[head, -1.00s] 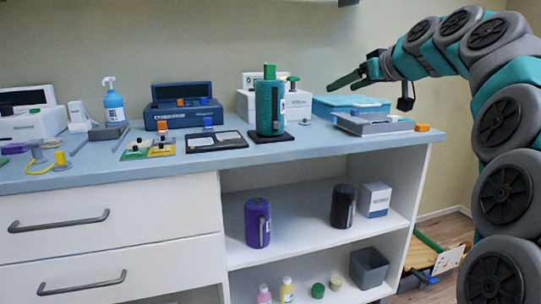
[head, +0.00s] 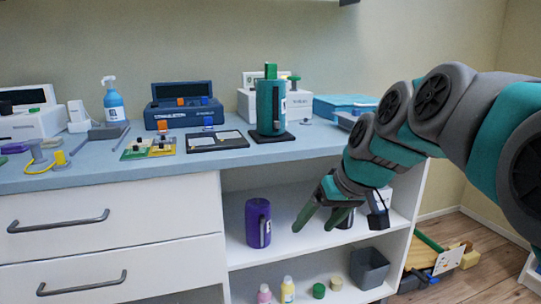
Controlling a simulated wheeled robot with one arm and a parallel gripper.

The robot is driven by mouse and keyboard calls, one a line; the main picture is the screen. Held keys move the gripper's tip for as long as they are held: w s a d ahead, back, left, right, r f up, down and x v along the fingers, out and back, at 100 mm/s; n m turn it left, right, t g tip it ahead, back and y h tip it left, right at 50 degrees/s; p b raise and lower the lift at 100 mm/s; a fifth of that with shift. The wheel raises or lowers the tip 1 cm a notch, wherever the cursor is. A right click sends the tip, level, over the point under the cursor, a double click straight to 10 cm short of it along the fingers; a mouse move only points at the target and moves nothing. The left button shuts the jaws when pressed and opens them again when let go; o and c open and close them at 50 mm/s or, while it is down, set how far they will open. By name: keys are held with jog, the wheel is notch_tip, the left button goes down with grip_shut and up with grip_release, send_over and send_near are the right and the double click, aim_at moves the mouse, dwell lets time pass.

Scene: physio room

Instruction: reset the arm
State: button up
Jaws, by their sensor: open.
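My gripper (head: 319,214) is open and empty, its two dark green fingers pointing down and to the left in front of the open shelf of the white cabinet. My arm comes in from the right edge.
A purple canister (head: 258,223) stands on the shelf left of my gripper. A teal canister (head: 266,108) stands on the blue counter (head: 290,148). A grey bin (head: 369,268) and small bottles stand below.

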jog(key=s+d+f+m+g+h, duration=0.1)
jog(key=s+d+f+g, duration=0.1)
jog(key=s+f, duration=0.4)
jog(key=s+d+f+m+g+h, duration=0.1)
jog(key=s+f, duration=0.5)
jog(key=s, duration=0.7)
jog(key=s+d+f+m+g+h, duration=0.1)
jog(key=s+d+f+g+h, duration=0.1)
jog(key=s+f, duration=0.5)
jog(key=s+d+g, duration=0.1)
jog(key=s, duration=0.1)
jog(key=shift+s, duration=0.3)
